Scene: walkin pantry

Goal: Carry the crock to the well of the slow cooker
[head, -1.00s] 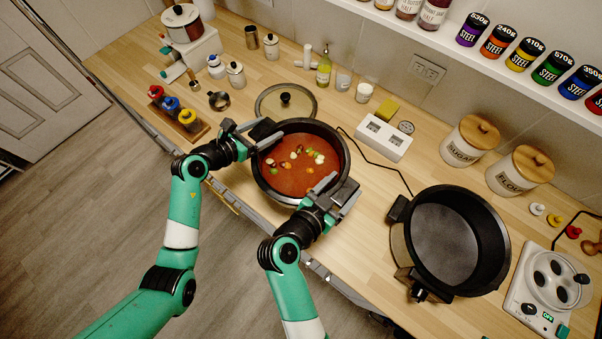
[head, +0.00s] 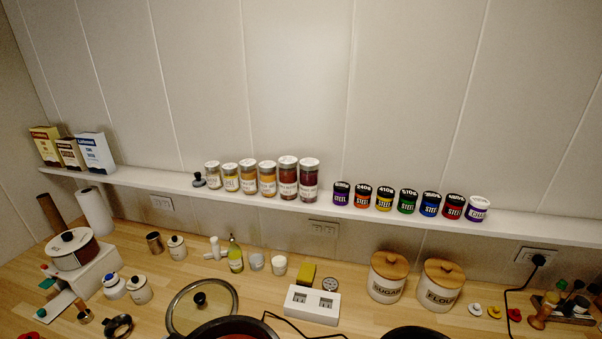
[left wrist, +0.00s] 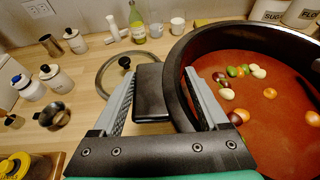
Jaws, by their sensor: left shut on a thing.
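The black crock (left wrist: 178,62) holds red-orange soup with several vegetable pieces and fills the right of the left wrist view. In the head view only its far rim (head: 232,322) shows at the bottom edge. My left gripper (left wrist: 160,82) is shut on the crock's black side handle (left wrist: 152,92), one finger on each side of it. The slow cooker (head: 415,333) shows only as a dark rim sliver at the bottom of the head view; its well is out of sight. My right gripper is not in either view.
A glass lid (head: 178,322) lies behind and left of the crock. A white double-dial box (head: 312,304), a yellow sponge (head: 306,273) and a black cord lie behind. Sugar (head: 388,277) and flour (head: 440,285) canisters stand at the back right. A jar shelf (head: 330,207) runs along the wall.

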